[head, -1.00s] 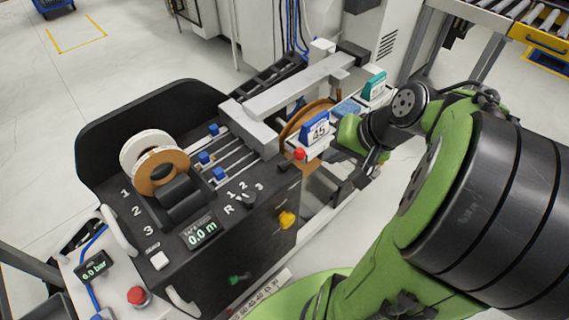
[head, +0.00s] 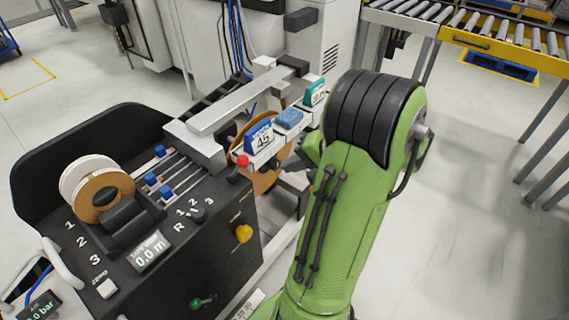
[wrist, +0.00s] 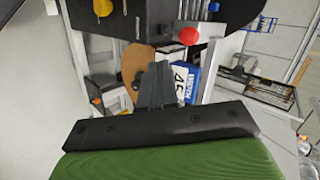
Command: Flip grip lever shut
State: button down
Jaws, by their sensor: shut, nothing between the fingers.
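No part is clearly marked as the grip lever. A red ball knob (head: 243,160) stands at the machine's right edge, beside the blue card marked 45 (head: 260,138). A yellow knob (head: 243,233) and a small green handle (head: 203,301) are on its front panel. My gripper shows in the wrist view (wrist: 155,84), shut and empty, its fingers in front of the brown roll (wrist: 137,68) and beside the 45 card (wrist: 180,80). The red knob also shows in the wrist view (wrist: 188,35), beyond the fingertips and to the right. In the head view my arm hides most of the gripper.
The machine's black console (head: 200,250) carries a white and brown roll (head: 98,190) and blue-tipped sliders. A blue block (head: 289,118) and a teal card holder (head: 314,93) stand behind the 45 card. A roller conveyor (head: 470,30) is at the back right.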

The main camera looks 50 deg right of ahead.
jog(key=w+a+f+b, duration=0.2)
jog(key=w+f, duration=0.1)
jog(key=w, duration=0.6)
jog(key=shift+a+f, duration=0.15)
jog(key=shift+f, duration=0.25)
